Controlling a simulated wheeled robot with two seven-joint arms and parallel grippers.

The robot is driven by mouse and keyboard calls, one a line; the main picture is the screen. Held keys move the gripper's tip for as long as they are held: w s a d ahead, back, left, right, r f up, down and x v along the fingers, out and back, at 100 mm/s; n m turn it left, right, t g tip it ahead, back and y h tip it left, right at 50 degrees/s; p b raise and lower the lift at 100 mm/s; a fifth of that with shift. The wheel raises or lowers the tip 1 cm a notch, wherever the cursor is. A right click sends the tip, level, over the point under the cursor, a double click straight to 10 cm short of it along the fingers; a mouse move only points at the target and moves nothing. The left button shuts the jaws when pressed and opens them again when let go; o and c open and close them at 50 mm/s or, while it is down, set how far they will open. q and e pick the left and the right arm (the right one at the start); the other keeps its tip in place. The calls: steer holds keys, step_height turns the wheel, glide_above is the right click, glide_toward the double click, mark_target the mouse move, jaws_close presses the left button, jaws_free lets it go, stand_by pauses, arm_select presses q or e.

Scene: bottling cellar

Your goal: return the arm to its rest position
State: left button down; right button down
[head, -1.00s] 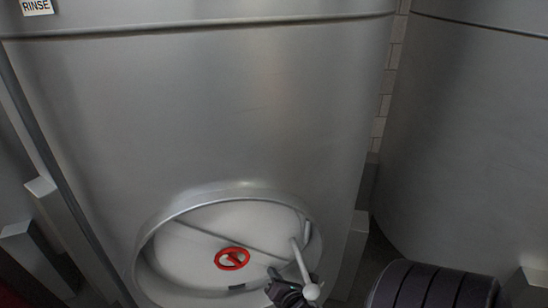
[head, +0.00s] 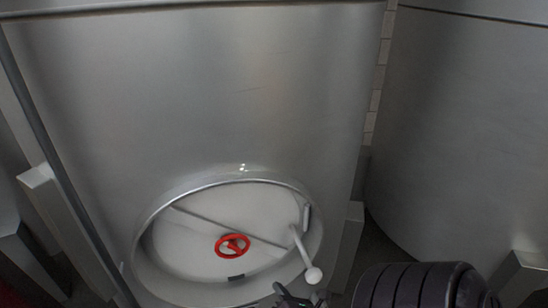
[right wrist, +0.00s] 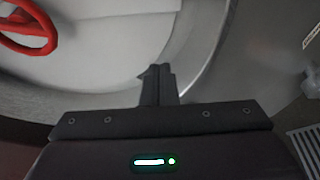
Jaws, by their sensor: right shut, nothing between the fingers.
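My right gripper (head: 290,298) shows at the bottom edge of the head view, just below the ball end of the hatch's white lever (head: 304,254). In the right wrist view its fingers (right wrist: 158,84) are together with nothing between them. The round hatch (head: 200,228) of the tank, with a red handwheel (head: 232,246), lies up and left of the gripper. The handwheel also shows at the top left of the right wrist view (right wrist: 28,28). Most of the gripper is cut off in the head view. My left gripper is not in view.
The big steel tank (head: 220,90) fills the middle, its hatch rim (head: 142,262) standing out. A second tank (head: 460,140) stands at the right. Grey tank legs (head: 346,250) flank the hatch. A floor grate (right wrist: 306,146) shows in the right wrist view.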

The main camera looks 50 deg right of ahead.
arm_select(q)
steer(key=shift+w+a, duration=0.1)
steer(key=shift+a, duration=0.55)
arm_select(e)
steer(key=shift+s+a+r, duration=0.1)
steer(key=shift+s, duration=0.25)
